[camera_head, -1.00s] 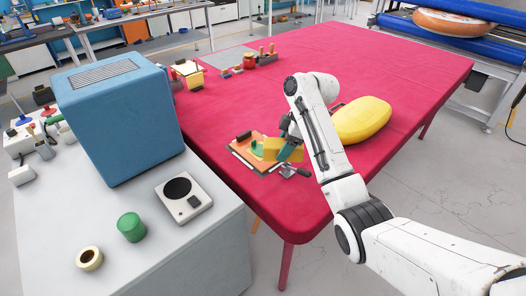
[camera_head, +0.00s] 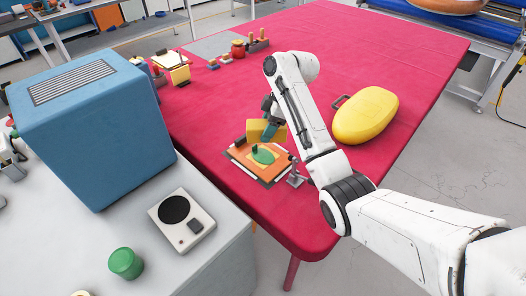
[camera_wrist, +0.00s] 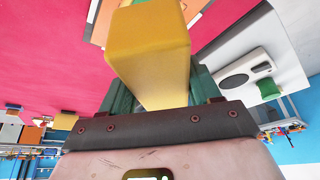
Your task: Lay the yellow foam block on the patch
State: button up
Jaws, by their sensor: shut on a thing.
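My gripper (camera_head: 270,128) is shut on the yellow foam block (camera_head: 257,130). In the wrist view the block (camera_wrist: 150,50) sits between the green fingers of my gripper (camera_wrist: 162,92) and sticks out past them. In the head view the block shows just behind the green patch (camera_head: 264,156) and seems to be held above the board; the exact gap cannot be told. In the wrist view the block hides most of the board.
A metal clamp (camera_head: 294,173) stands at the board's right. A yellow inflated pod (camera_head: 366,116) lies to the right on the red table (camera_head: 340,60). Small tools stand at the back left. A blue box (camera_head: 90,120) and a scale (camera_head: 181,220) are on the grey bench.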

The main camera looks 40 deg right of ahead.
notch_tip(320, 180, down, 10)
jog(key=shift+r+p, duration=0.25)
jog(key=shift+p, duration=0.15)
jog(key=shift+s, duration=0.1)
jog(key=shift+f, duration=0.15)
jog(key=o, duration=1)
jog(key=v, duration=1.2)
jog(key=shift+b, duration=0.35)
